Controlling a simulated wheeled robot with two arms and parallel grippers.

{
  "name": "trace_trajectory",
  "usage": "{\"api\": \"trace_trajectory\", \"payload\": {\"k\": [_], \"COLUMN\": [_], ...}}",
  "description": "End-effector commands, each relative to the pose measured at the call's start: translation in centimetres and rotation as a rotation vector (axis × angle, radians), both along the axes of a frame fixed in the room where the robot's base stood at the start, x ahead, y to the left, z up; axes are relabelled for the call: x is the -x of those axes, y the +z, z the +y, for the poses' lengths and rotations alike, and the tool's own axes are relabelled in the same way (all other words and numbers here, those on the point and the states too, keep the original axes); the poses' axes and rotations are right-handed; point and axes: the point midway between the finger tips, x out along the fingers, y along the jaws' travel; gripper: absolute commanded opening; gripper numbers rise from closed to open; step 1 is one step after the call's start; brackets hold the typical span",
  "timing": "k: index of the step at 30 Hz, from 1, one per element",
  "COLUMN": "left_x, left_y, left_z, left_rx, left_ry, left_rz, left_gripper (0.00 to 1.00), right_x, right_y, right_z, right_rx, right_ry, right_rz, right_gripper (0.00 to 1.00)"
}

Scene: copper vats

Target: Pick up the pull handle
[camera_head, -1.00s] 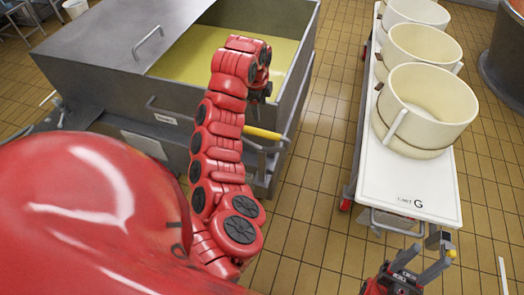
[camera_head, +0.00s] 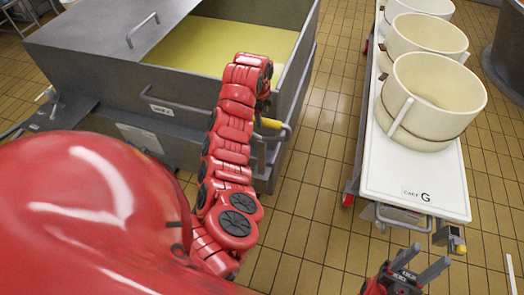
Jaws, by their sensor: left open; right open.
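A metal pull handle (camera_head: 404,222), a bent bar, sticks out from the near end of the white cart marked G (camera_head: 385,190). My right gripper (camera_head: 432,255) shows at the bottom right, just below the handle in the picture. Its two grey fingers are spread and empty, and point up toward the cart's end. It appears apart from the handle. My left arm (camera_head: 230,150) rises at the left in front of the steel vat. Its gripper is hidden behind the arm's links.
Several cream tubs (camera_head: 432,95) stand on the cart. A steel vat (camera_head: 95,60) with yellow contents (camera_head: 230,45) is at the left; a yellow-gripped bar (camera_head: 271,123) juts from its near side. Tiled floor (camera_head: 305,210) lies clear between vat and cart.

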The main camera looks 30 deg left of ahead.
Motion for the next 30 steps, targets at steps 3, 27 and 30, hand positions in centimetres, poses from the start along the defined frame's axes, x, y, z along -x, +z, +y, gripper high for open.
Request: {"api": "trace_trajectory", "payload": {"k": [3, 27, 30], "left_x": [0.0, -0.5, -0.5], "left_y": [-1.1, -4.5, -4.6], "left_z": [0.1, 0.3, 0.4], "left_rx": [0.002, 0.0, 0.0], "left_ry": [0.0, 0.0, 0.0], "left_rz": [0.004, 0.0, 0.001], "left_gripper": [0.66, 0.66, 0.66], "right_x": [0.0, 0.0, 0.0], "right_y": [1.5, 2.0, 1.9], "right_z": [0.0, 0.0, 0.0], "right_rx": [0.0, 0.0, 0.0], "right_ry": [0.0, 0.0, 0.0], "right_rz": [0.0, 0.0, 0.0], "right_gripper": [0.5, 0.5, 0.5]}}
